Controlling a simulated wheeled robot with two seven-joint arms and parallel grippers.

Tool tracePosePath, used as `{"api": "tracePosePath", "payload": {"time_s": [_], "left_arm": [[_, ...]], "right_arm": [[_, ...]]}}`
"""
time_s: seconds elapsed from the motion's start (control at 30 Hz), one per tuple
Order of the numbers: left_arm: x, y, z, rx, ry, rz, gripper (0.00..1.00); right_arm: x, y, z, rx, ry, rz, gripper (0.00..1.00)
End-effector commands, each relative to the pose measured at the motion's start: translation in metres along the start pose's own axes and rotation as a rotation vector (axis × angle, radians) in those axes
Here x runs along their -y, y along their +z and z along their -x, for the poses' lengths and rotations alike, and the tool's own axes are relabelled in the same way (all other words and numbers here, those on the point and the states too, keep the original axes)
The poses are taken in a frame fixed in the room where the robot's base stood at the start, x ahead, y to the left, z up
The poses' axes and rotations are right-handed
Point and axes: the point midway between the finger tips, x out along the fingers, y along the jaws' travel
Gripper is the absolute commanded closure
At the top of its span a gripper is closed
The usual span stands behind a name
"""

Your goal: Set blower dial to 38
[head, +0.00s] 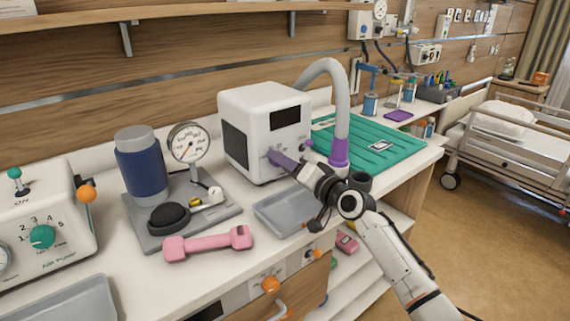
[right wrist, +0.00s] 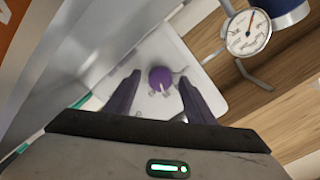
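The blower is a white box (head: 262,107) with a dark display (head: 285,117) on its front, standing on the counter. In the right wrist view its round purple dial (right wrist: 160,77) sits on the white front face, with pale marks at its lower edge. Any numbers are too small to read. My right gripper (head: 272,154) reaches the blower's front from the right. In the wrist view the gripper (right wrist: 160,84) is open, with its two purple fingers on either side of the dial and visible gaps. In the head view the fingers hide the dial. My left gripper is not in view.
A grey hose (head: 342,95) with a purple cuff arches beside the blower. A grey tray (head: 283,210) lies below my right gripper. A pink dumbbell (head: 208,243), a pressure gauge (head: 187,143) and a blue canister (head: 143,172) stand left. A green mat (head: 385,158) lies right.

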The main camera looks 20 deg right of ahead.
Motion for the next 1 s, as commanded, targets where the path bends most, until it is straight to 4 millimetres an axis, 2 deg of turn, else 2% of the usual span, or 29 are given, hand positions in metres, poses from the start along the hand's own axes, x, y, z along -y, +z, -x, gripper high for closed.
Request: {"api": "tracePosePath", "payload": {"time_s": [0.37,0.47,0.8,1.0], "left_arm": [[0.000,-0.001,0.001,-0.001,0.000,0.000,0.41],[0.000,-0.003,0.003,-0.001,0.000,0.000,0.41],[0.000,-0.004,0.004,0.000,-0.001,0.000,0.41],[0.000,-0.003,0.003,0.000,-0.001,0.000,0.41]], "right_arm": [[0.000,-0.001,0.006,-0.001,0.000,0.001,0.51],[0.000,-0.001,0.019,-0.001,0.000,0.002,0.51],[0.000,0.000,0.080,0.000,0.001,0.003,0.51],[0.000,0.000,0.100,-0.001,0.000,0.002,0.51]]}}
